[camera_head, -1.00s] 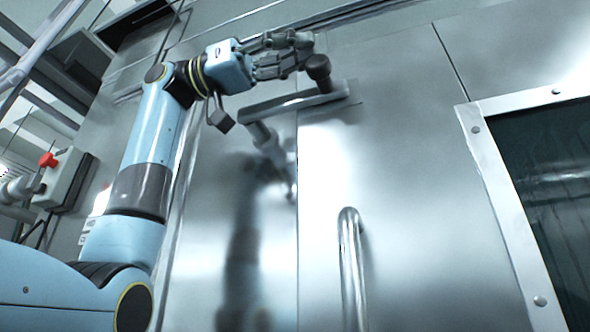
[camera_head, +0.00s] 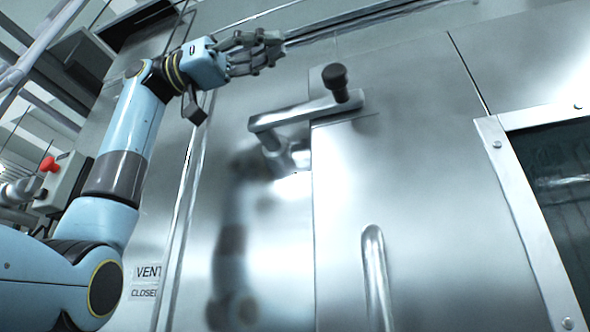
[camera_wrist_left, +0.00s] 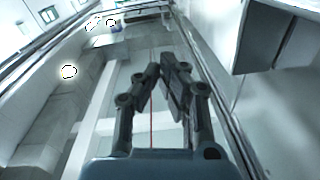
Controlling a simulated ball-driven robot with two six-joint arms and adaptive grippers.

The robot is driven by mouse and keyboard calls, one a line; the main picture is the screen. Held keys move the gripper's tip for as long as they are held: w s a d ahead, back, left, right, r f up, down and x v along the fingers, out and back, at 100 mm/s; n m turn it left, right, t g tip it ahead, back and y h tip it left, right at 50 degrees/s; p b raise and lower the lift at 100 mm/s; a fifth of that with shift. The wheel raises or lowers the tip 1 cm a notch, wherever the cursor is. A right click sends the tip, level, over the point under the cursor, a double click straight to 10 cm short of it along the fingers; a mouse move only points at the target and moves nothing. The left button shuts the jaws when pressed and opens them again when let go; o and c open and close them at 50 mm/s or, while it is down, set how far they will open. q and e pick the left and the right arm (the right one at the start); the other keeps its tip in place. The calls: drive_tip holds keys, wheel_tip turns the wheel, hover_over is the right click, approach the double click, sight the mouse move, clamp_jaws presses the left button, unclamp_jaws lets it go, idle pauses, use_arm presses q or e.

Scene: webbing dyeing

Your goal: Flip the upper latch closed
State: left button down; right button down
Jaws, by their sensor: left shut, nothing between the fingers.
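The upper latch (camera_head: 300,113) is a metal bar with a black knob (camera_head: 335,77) at its right end, mounted on the steel door (camera_head: 400,170). Its bar lies nearly level, sloping slightly up to the right, with the knob end over the door's edge. My left gripper (camera_head: 278,48) is up and left of the knob, apart from it, shut and empty. In the left wrist view the gripper fingers (camera_wrist_left: 165,72) are together with nothing between them, and the latch is not seen there. My right gripper is not in view.
A vertical handle (camera_head: 376,275) stands on the door below the latch. A framed dark window (camera_head: 560,190) is at the right. A box with a red knob (camera_head: 50,163) and a VENT CLOSED sign (camera_head: 146,282) are at the left.

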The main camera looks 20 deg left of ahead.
use_arm(q)
drive_tip(key=a, duration=0.4)
drive_tip(key=shift+w+a+r+b, duration=0.1)
drive_tip(key=shift+w+b, duration=0.05)
drive_tip(key=shift+b, duration=0.2)
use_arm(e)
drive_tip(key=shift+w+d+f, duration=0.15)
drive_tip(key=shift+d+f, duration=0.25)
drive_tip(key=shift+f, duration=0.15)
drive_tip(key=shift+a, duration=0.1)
